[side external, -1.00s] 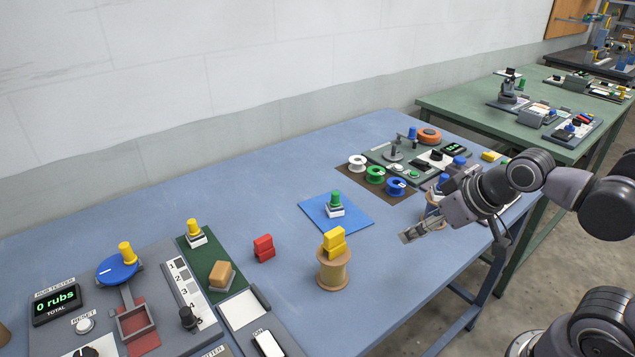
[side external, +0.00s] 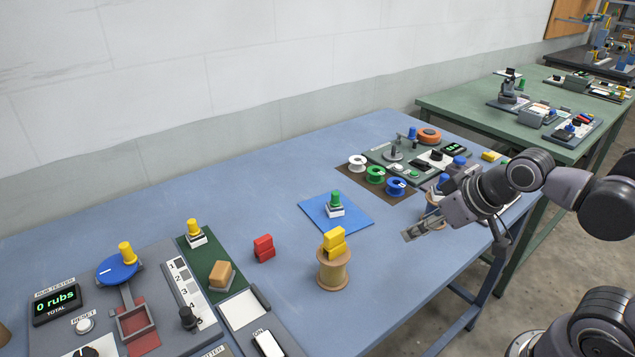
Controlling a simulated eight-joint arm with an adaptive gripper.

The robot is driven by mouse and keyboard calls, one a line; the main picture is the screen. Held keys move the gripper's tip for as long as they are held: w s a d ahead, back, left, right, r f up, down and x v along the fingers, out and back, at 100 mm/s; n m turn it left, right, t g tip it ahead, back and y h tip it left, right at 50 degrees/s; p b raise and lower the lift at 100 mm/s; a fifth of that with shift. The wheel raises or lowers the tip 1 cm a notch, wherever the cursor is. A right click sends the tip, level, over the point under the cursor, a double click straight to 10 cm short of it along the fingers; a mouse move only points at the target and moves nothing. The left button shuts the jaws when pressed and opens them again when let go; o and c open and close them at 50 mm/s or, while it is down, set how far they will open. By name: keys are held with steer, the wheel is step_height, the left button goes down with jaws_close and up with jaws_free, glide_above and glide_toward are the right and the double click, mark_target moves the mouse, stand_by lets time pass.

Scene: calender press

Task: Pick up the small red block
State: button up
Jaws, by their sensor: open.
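The small red block (side external: 264,248) rests on the blue table, left of the wooden spool (side external: 333,270). It seems to be made of two stacked red pieces, but it is too small to be sure. My gripper (side external: 408,236) is open and empty, over the table's front right part, to the right of the spool and well apart from the red block. My arm reaches in from the right.
Yellow blocks (side external: 333,239) sit on top of the spool, between the red block and my gripper. A blue mat (side external: 318,214) holds a green-topped piece (side external: 335,203). The rub tester panel (side external: 160,262) fills the left. Bare table (side external: 240,190) lies behind the red block.

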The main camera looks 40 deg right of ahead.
steer(key=w+a+r+m+g, duration=0.2)
steer(key=w+a+r+m, duration=0.15)
steer(key=w+r, duration=0.2)
steer(key=m+g, duration=0.5)
steer(key=m, duration=0.9)
glide_above(263, 239)
steer(key=f, duration=0.6)
steer(key=shift+w+d, duration=0.3)
steer(key=shift+a+f, duration=0.15)
steer(key=shift+f, duration=0.1)
steer(key=shift+w+a+f, duration=0.1)
steer(key=shift+f, duration=0.25)
step_height(263, 239, down, 5)
steer(key=shift+r, duration=0.1)
steer(key=shift+s+f, duration=0.15)
steer(key=shift+f, duration=1.2)
steer(key=shift+s+f, duration=0.15)
steer(key=shift+f, duration=1.15)
